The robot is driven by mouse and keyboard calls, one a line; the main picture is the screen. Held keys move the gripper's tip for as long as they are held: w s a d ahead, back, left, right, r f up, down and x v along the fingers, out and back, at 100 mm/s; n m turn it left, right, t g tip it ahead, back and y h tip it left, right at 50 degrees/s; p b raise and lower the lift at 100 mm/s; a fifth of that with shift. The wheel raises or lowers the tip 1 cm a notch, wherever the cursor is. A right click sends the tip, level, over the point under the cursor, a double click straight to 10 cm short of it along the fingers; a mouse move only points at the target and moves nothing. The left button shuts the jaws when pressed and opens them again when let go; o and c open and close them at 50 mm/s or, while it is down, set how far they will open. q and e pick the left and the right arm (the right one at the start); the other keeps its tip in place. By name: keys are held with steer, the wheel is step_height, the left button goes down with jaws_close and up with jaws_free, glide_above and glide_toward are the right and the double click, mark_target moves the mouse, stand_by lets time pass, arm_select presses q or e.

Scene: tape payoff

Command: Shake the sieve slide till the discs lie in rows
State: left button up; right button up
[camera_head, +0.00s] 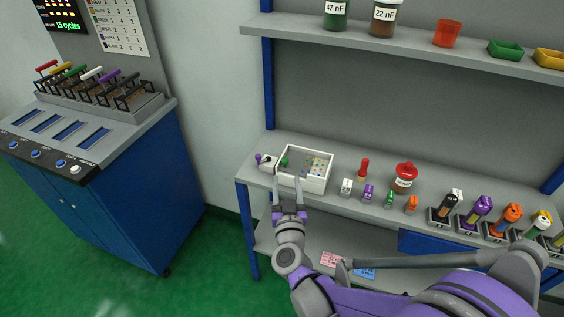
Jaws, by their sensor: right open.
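A white open box (316,184), which looks like the sieve slide's tray, stands on the left part of the grey bench. Small coloured discs (318,165) lie in its right part, too small to tell whether they are in rows. A green piece (285,161) is at its left inside. A white piece with a purple knob (259,159) sticks out at its left side. My right gripper (288,176) is open, its fingers pointing at the near left side of the box. Whether they touch it I cannot tell. My left gripper is not in view.
A red-handled stamp (364,168), a red-lidded jar (404,178) and several small coloured blocks stand right of the box. Coloured-handled tools (480,209) stand in holders further right. A shelf (400,46) hangs above. A blue cabinet (95,190) stands left, with green floor between.

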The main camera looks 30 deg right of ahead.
mark_target(285, 162)
steer(key=x, duration=0.9)
steer(key=shift+w+d, duration=0.15)
steer(key=shift+w, duration=0.15)
jaws_close()
steer(key=shift+s, duration=0.1)
stand_by(0.9)
